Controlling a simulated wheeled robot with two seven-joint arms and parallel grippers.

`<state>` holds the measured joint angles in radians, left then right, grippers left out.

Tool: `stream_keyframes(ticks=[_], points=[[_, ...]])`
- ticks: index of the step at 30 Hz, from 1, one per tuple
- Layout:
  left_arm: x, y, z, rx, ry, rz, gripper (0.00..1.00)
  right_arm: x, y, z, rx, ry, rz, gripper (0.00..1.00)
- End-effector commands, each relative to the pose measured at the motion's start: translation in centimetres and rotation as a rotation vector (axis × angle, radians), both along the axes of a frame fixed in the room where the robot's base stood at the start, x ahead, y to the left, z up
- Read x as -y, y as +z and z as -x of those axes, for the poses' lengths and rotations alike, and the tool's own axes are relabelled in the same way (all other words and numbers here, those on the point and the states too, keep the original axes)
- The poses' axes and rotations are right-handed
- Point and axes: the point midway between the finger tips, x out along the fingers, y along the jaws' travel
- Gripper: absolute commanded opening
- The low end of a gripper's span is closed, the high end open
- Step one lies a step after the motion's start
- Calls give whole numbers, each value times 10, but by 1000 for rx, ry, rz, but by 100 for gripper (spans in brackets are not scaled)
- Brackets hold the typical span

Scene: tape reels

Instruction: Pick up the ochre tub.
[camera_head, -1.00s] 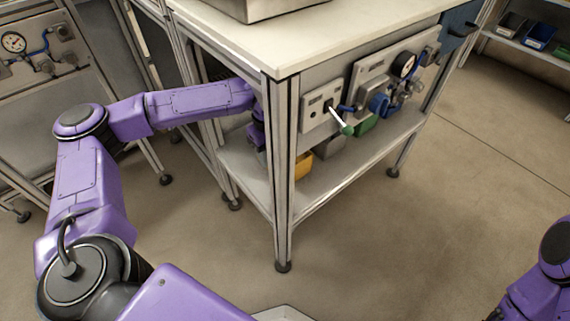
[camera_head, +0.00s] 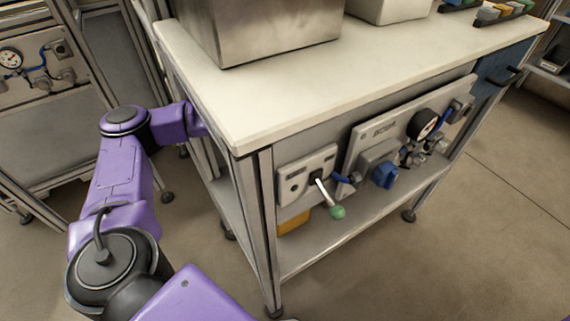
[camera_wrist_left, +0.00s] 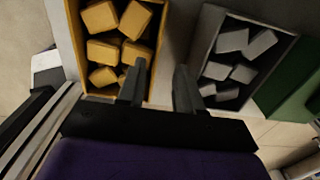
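The ochre tub (camera_head: 294,221) sits on the lower shelf of the workbench, mostly hidden in the head view by the control panels and bench leg. In the left wrist view the ochre tub (camera_wrist_left: 160,42) holds several ochre blocks. My left gripper (camera_wrist_left: 160,68) is open. One finger shows over the tub's inside and the other just outside its right wall, in front of the gap to a grey tub; I cannot tell whether they touch it. In the head view the bench hides this gripper. My right gripper is out of view.
The grey tub (camera_wrist_left: 203,50) with several grey blocks stands beside the ochre one, then a green tub (camera_wrist_left: 290,88). The workbench top (camera_head: 300,95) lies above the shelf. A lever with a green knob (camera_head: 337,212) juts from the bench front.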

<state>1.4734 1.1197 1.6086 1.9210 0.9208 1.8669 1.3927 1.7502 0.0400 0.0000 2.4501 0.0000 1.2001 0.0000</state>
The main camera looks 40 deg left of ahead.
Motion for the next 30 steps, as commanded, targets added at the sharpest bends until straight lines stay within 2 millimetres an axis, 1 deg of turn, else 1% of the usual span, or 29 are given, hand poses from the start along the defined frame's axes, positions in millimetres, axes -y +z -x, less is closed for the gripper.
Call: stream_keyframes(ticks=[1,5,12,15,22,23,24,25,26,30], points=[[-1,-13,1,-2,1,0,35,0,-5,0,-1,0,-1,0],[0,-27,1,-1,1,1,35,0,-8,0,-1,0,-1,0],[7,-69,6,-2,0,-1,35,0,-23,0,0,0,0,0],[7,-77,6,1,0,0,35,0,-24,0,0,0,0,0],[8,-77,5,2,-1,0,35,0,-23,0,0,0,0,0],[8,-77,5,2,-1,0,25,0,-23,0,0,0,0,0],[8,-77,5,2,-2,0,12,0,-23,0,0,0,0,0],[8,-77,5,2,-2,0,3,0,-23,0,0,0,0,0],[8,-77,5,2,-2,0,0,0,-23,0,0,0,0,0],[8,-77,5,2,-2,0,0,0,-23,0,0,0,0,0]])
